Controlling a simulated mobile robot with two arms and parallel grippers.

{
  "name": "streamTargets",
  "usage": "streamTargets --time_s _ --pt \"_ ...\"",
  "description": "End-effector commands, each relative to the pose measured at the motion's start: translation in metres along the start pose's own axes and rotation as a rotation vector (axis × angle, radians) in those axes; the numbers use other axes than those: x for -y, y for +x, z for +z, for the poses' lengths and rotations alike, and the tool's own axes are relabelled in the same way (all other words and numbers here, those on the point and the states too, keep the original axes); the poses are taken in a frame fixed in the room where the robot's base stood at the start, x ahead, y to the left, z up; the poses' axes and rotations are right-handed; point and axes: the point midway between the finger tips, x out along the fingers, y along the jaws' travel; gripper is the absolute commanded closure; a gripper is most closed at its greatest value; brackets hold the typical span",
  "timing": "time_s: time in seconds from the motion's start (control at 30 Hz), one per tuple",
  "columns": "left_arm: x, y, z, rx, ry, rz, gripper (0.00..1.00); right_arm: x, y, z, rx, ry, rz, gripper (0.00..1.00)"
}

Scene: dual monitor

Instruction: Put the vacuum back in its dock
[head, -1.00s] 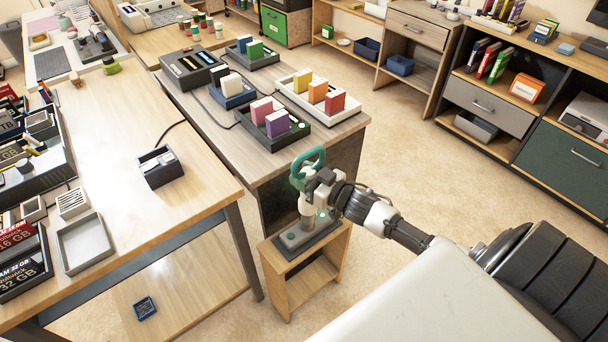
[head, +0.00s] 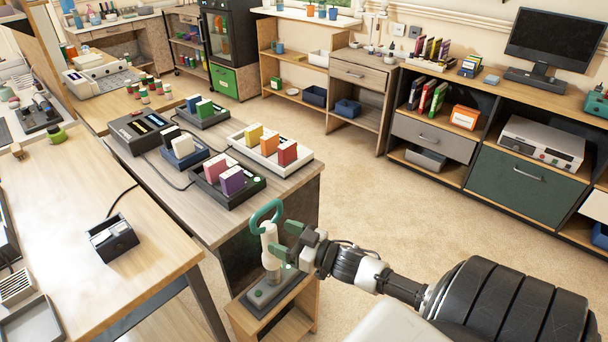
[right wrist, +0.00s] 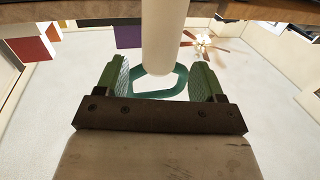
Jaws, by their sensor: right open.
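The vacuum, a white upright stick (head: 270,245) with a green loop handle (head: 266,213), stands with its lower end at the grey dock (head: 278,291). The dock sits on top of a small wooden stand. My right gripper (head: 284,240) is open just right of the vacuum's body, below the loop, with green finger pads. In the right wrist view the white body (right wrist: 164,35) shows between the open fingers (right wrist: 159,66), with the green loop behind. I cannot tell whether any pad touches it. How deep the foot sits in the dock is hard to see. My left gripper is not in view.
A desk (head: 290,182) with trays of coloured boxes stands right behind the stand. A wooden table (head: 100,290) lies to the left with a small dark box (head: 112,238). Carpet (head: 390,205) is open to the right, up to the shelves and cabinets.

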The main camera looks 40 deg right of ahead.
Motion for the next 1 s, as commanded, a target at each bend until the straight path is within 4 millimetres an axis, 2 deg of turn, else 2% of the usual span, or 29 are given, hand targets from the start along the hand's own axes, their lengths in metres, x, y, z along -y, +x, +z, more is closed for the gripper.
streamTargets --time_s 0.1,0.3,0.63,0.7,0.77,0.87,0.93,0.97,1.0 --pt "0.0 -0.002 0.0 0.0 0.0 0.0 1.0 0.0 -0.025 0.001 0.004 0.0 0.0 0.31" --pt "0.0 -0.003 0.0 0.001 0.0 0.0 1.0 0.0 -0.052 0.0 0.001 -0.001 0.0 0.31" --pt "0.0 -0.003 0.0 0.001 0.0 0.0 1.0 -0.001 -0.062 0.0 -0.001 -0.002 0.001 0.31" --pt "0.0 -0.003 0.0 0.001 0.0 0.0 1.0 -0.003 -0.063 0.007 0.014 0.0 0.016 0.31" --pt "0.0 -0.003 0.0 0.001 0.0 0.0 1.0 -0.007 -0.067 0.026 0.052 0.005 0.052 0.31" --pt "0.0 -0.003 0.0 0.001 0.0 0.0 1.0 -0.017 -0.083 0.087 0.183 0.013 0.155 0.31" --pt "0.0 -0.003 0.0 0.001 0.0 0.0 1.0 -0.016 -0.104 0.148 0.326 0.021 0.237 0.31" --pt "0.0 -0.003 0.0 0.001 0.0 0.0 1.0 -0.012 -0.116 0.176 0.396 0.026 0.268 0.31" --pt "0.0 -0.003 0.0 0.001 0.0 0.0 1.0 -0.003 -0.133 0.213 0.495 0.033 0.302 0.31"
